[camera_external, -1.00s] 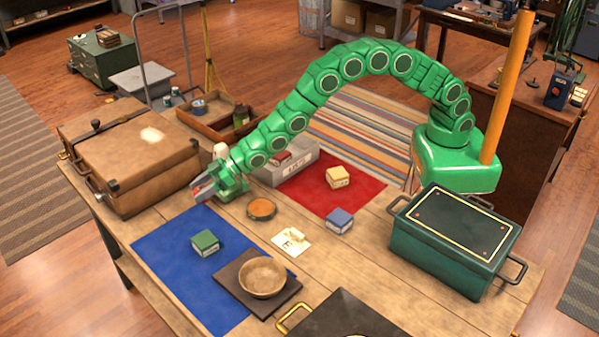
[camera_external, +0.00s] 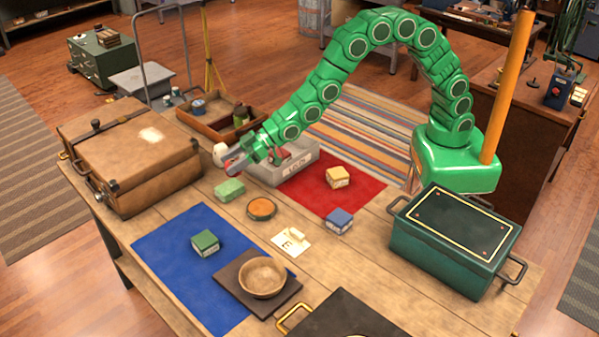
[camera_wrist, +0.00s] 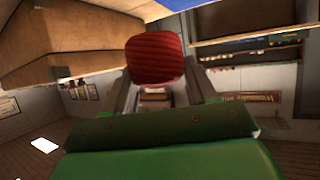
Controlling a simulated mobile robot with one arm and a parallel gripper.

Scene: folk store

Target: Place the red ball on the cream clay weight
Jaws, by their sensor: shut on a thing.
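A red ribbed ball (camera_wrist: 155,58) shows in the wrist view between the two fingers of my gripper (camera_wrist: 157,92), which is shut on it. In the external view my gripper (camera_external: 233,164) is above the table's back edge, to the right of the brown case, and mostly hides the ball. A small cream rounded thing (camera_external: 220,152) shows just behind the gripper's tip. Another small cream piece (camera_external: 297,234) lies on a white card near the middle of the table. I cannot tell for certain which is the clay weight.
A light green block (camera_external: 229,189) lies below my gripper. A grey tray (camera_external: 288,168) is to its right. The brown case (camera_external: 135,165), round wooden disc (camera_external: 261,208), green block (camera_external: 205,242), wooden bowl (camera_external: 262,275) and green chest (camera_external: 452,240) occupy the table.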

